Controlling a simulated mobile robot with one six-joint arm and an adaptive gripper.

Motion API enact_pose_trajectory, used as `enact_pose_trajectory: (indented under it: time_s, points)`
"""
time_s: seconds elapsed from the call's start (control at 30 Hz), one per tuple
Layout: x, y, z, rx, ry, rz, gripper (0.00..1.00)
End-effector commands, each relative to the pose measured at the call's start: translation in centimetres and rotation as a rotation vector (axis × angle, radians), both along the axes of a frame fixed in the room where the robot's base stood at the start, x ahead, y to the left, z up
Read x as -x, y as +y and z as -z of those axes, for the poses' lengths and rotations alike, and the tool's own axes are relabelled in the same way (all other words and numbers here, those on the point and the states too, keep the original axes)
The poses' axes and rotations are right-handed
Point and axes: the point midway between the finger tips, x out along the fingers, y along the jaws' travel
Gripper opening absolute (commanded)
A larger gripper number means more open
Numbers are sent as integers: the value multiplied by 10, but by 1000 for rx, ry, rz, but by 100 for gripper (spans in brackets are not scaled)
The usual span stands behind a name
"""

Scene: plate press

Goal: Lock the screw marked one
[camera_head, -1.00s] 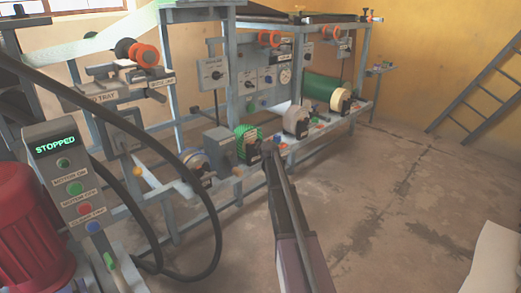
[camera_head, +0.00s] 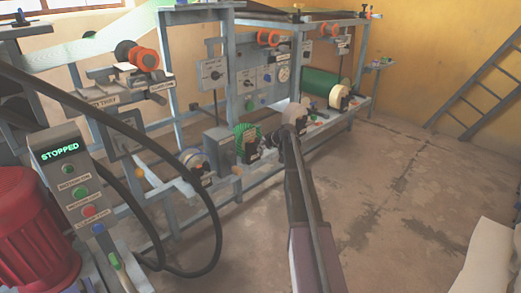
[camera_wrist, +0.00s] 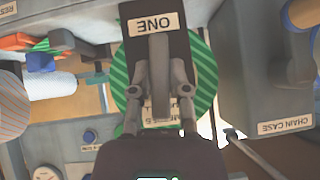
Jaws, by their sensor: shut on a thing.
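The dark block marked ONE (camera_wrist: 152,22) is at the top middle of the wrist view. A grey lever (camera_wrist: 159,50) runs down from it. My gripper (camera_wrist: 161,88) is shut on this lever, with a finger on each side. A green striped wheel (camera_wrist: 205,75) is behind the block; it also shows in the head view (camera_head: 244,133). In the head view my gripper (camera_head: 270,141) is just right of this wheel, and the block and lever are too small to make out there.
A grey chain case (camera_wrist: 262,100) stands close on the right in the wrist view. The control panel (camera_head: 68,178) reads STOPPED. A black hose (camera_head: 100,98) loops across the left front.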

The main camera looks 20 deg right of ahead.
Motion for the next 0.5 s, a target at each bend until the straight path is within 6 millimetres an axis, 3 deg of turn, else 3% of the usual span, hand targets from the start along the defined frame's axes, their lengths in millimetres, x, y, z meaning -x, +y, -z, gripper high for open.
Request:
enact_pose_trajectory:
  time_s: [0.5]
  points:
    - [0,0,6,-459,174,-7,0]
